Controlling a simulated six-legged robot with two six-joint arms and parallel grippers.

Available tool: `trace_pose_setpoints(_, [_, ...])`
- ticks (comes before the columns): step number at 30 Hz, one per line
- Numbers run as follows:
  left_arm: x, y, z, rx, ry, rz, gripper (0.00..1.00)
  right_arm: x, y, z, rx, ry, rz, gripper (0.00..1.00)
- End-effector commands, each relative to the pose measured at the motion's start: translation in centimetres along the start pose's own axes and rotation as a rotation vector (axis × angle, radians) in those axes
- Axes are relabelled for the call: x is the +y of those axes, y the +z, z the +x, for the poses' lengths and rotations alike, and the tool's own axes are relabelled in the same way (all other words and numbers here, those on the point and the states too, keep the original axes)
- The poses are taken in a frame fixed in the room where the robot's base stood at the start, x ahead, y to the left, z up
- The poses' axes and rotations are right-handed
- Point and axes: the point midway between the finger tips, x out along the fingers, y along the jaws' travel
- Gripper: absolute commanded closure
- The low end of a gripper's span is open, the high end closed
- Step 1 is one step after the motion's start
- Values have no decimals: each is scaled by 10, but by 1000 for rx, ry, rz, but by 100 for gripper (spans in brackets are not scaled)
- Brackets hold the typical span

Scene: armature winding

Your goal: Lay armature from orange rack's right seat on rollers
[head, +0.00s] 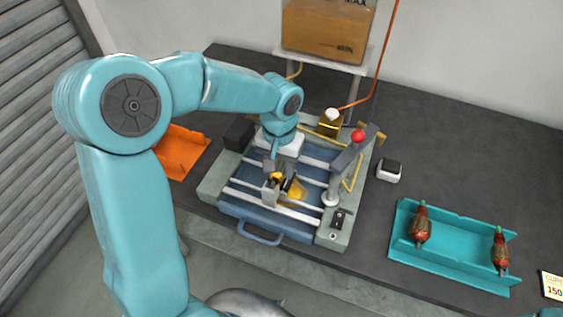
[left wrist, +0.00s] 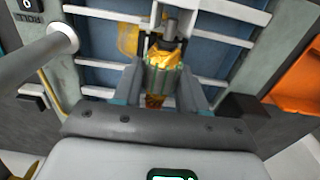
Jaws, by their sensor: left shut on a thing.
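My left gripper (head: 279,178) is over the middle of the machine (head: 210,187), pointing down. It is shut on the armature (left wrist: 163,82), which shows gold windings and a green-striped body between the fingers in the left wrist view. The armature's ends are partly hidden, and I cannot tell whether it touches the grey supports (left wrist: 178,22) beside it. The rollers are not clearly made out. The orange rack (head: 182,152) is left of the machine, partly behind my arm; its visible part looks empty. It also shows in the left wrist view (left wrist: 297,83). My right gripper is out of view.
A teal rack (head: 455,277) at the right holds two red-brown armatures (head: 420,226). A post with a red knob (head: 358,135) stands on the machine's right side. A small white-topped box (head: 389,170) is beside it. A cardboard box (head: 327,28) stands on a shelf behind.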

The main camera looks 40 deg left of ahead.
Motion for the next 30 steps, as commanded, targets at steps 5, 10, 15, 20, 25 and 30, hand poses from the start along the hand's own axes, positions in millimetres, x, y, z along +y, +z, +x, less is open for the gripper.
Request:
trace_pose_setpoints(5, [1, 0, 3, 1, 0, 0, 96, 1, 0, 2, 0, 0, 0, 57])
trace_pose_setpoints(10, [3, 0, 3, 1, 0, 1, 96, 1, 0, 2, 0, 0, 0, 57])
trace_pose_setpoints(15, [3, 0, 4, 1, 0, 1, 96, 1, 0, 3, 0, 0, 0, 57])
trace_pose_setpoints(20, [3, 0, 6, 2, 0, 0, 96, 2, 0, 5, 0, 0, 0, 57])
trace_pose_setpoints(25, [3, 0, 8, 2, 0, 0, 96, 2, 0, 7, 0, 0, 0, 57])
trace_pose_setpoints(30, [3, 0, 10, 2, 0, 0, 96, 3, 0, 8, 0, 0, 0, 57])
